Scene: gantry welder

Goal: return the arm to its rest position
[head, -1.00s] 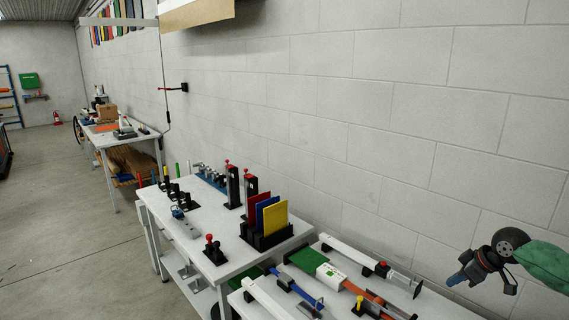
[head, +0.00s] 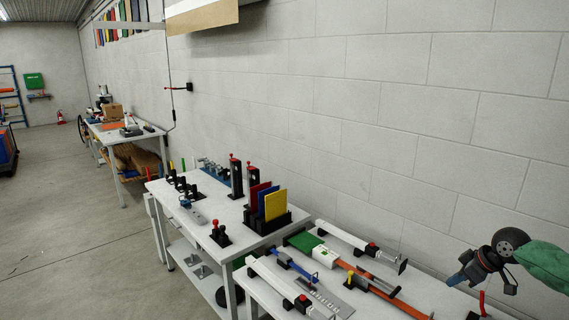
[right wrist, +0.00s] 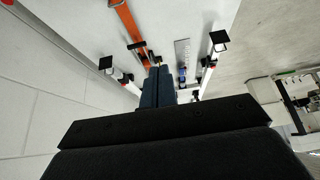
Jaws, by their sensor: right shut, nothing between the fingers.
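My right gripper (head: 457,279) hangs at the right of the head view, in front of the wall and over the near white table. My left gripper is in neither view.
The near table (head: 385,306) carries white-and-black clamps (head: 350,240), an orange bar (head: 385,285) and a green-and-white box (head: 310,244). Behind it, a white table (head: 205,213) holds colored plates (head: 275,205) in a black rack. Open floor (head: 70,230) lies at left.

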